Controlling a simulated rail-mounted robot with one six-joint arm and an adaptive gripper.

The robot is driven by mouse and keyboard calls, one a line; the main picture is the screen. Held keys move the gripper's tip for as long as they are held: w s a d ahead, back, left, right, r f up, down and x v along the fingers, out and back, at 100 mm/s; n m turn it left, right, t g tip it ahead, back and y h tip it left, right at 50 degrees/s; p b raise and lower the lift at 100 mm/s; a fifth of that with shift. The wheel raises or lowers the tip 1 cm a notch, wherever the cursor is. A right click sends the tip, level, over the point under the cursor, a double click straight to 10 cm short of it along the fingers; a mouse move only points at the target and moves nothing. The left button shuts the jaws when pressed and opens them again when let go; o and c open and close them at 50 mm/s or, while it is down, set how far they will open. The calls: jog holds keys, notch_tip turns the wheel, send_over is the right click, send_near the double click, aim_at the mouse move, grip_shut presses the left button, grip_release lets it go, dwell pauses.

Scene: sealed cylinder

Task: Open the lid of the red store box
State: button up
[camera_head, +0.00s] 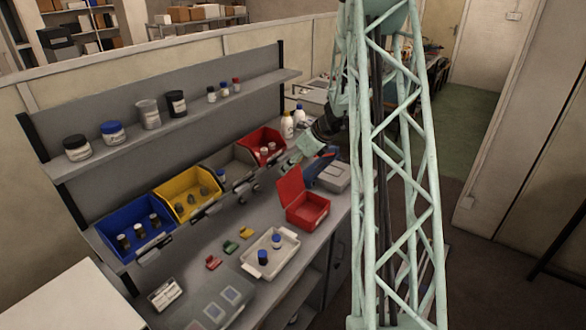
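The red store box (308,214) stands on the grey workbench, right of the middle. Its red lid (290,190) stands raised at the left side of the box, tilted up, and the inside of the box shows. My gripper (289,164) is above and behind the lid, at the end of my pale green arm. It is small and dark here, and its fingers cannot be made out clearly. I cannot tell whether it touches the lid or holds anything.
Blue (140,226), yellow (188,193) and red (262,148) open bins line the back of the bench. A white tray (285,262) with blue-capped bottles stands in front of the box. A grey case (333,178) is to its right. My lattice column hides the area further right.

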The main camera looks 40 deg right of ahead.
jog(key=shift+w+r, duration=0.25)
jog(key=shift+w, duration=0.05)
jog(key=o, duration=1.2)
jog(key=shift+w+a+f, duration=0.15)
jog(key=shift+c, duration=0.2)
jog(key=shift+s, duration=0.25)
jog(key=shift+s, duration=0.1)
jog(key=v, duration=1.1)
jog(key=shift+s+d+r, duration=0.15)
jog(key=shift+d+r, duration=0.05)
jog(key=shift+r, duration=0.15)
